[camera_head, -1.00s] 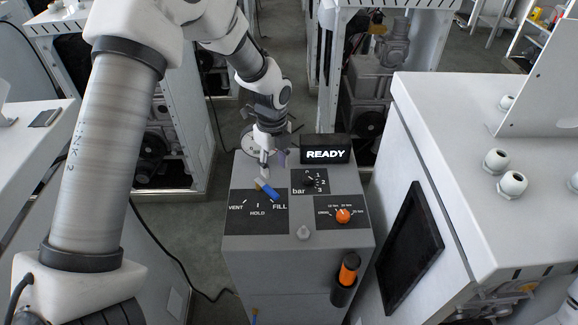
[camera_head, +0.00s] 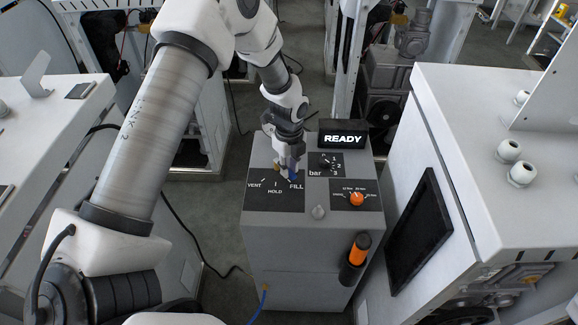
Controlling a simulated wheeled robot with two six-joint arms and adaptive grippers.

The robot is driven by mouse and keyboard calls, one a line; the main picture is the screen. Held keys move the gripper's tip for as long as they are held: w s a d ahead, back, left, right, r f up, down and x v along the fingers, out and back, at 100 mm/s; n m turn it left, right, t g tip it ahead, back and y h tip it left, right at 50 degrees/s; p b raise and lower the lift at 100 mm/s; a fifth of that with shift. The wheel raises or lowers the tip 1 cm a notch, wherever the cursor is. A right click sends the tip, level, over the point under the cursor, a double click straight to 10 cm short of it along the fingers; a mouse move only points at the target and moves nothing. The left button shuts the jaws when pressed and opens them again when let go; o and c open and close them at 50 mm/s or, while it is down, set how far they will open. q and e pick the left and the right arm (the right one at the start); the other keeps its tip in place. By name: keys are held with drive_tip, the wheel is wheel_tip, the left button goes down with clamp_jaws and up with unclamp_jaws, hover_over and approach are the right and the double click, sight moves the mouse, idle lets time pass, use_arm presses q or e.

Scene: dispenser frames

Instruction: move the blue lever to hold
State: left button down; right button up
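The blue lever (camera_head: 293,174) is on the black VENT/HOLD/FILL plate (camera_head: 262,204) on top of the grey dispenser box. It is partly hidden by my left gripper. The visible blue part lies on the FILL side, above the FILL label, with a brass-coloured part to its left. My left gripper (camera_head: 289,170) points down right at the lever, with its fingertips around or against it. I cannot tell whether the fingers are closed on it. My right gripper is not in view.
A READY display (camera_head: 343,139) stands at the back of the box. A bar selector (camera_head: 326,163), an orange knob (camera_head: 357,199) and a small grey knob (camera_head: 318,212) are close by. An orange-and-black handle (camera_head: 357,250) hangs on the front. A white cabinet (camera_head: 460,120) stands to the right.

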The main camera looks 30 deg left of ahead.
use_arm(q)
drive_tip(key=shift+f, duration=0.15)
drive_tip(key=shift+s+m, duration=0.25)
drive_tip(key=shift+m, duration=0.05)
drive_tip(key=shift+s+a+m, duration=0.2)
drive_tip(key=shift+s+m, duration=0.2)
drive_tip(key=shift+m, duration=0.3)
drive_tip(key=shift+s+a+m+p, duration=0.3)
drive_tip(key=shift+s+m+p, duration=0.15)
drive_tip(key=shift+m, duration=0.65)
drive_tip(key=shift+s+a+f+m+p, duration=0.1)
drive_tip(key=shift+s+a+m+p, duration=0.2)
drive_tip(key=shift+m, duration=0.65)
drive_tip(key=shift+s+a+m+p, duration=0.1)
drive_tip(key=shift+s+a+m, duration=0.3)
drive_tip(key=shift+m, duration=0.55)
